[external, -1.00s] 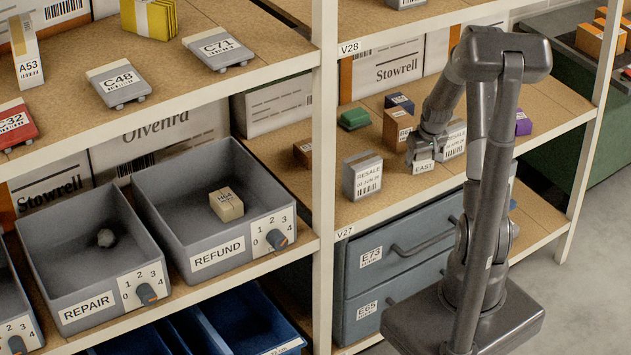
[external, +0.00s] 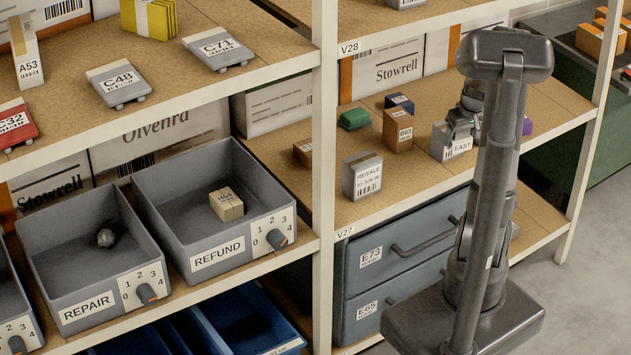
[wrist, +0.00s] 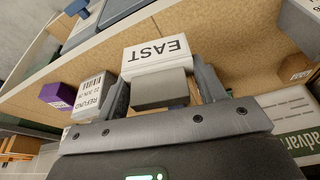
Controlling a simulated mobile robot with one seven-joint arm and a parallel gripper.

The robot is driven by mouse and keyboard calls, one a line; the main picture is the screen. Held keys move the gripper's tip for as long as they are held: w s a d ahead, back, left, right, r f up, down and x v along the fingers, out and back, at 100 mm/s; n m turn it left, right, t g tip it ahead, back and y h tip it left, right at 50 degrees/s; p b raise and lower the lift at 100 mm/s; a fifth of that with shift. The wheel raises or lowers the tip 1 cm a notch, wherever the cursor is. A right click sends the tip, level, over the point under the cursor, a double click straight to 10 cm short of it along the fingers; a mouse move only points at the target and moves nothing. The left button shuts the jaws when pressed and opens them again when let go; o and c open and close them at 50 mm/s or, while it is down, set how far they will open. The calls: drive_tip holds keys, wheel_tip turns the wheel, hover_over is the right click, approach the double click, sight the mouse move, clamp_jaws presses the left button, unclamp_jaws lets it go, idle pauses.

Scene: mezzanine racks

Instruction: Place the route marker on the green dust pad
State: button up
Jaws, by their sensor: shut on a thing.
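The route marker, a small white block labelled EAST (external: 462,147), is held in my gripper (external: 463,128) in front of a grey box on the right part of the middle shelf. In the wrist view the marker (wrist: 157,53) sits between both fingers of my gripper (wrist: 164,88), its label upside down. I cannot tell whether it touches the shelf. A small green block-like thing (external: 354,119), which may be the green dust pad, lies further left at the back of the same shelf. It is apart from the gripper, and I do not see it in the wrist view.
A brown box marked B63 (external: 398,131) and a dark blue box (external: 399,103) stand between the green thing and my gripper. A grey RESALE box (external: 362,177) stands near the front edge. A purple box (wrist: 57,95) and a REFUND box (wrist: 92,95) are near the marker.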

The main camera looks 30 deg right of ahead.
drive_tip(key=shift+s+d+r, duration=0.2)
drive_tip(key=shift+d+r, duration=0.05)
drive_tip(key=shift+n, duration=0.8)
drive_tip(key=w+d, duration=0.2)
drive_tip(key=w, duration=0.2)
drive_tip(key=w+d+r, duration=0.1)
drive_tip(key=w+d, duration=0.1)
drive_tip(key=w, duration=0.2)
drive_tip(key=w+d, duration=0.2)
drive_tip(key=w, duration=0.2)
drive_tip(key=shift+w+r, duration=0.1)
drive_tip(key=shift+r, duration=0.05)
drive_tip(key=w+d, duration=0.5)
drive_tip(key=w, duration=0.8)
hover_over(352, 110)
drive_tip(key=s, duration=0.1)
drive_tip(key=shift+n+y, duration=0.3)
wheel_tip(352, 110, down, 8)
drive_tip(key=shift+s+r, duration=0.1)
drive_tip(key=shift+s, duration=0.05)
drive_tip(key=o, duration=1)
drive_tip(key=shift+f, duration=0.2)
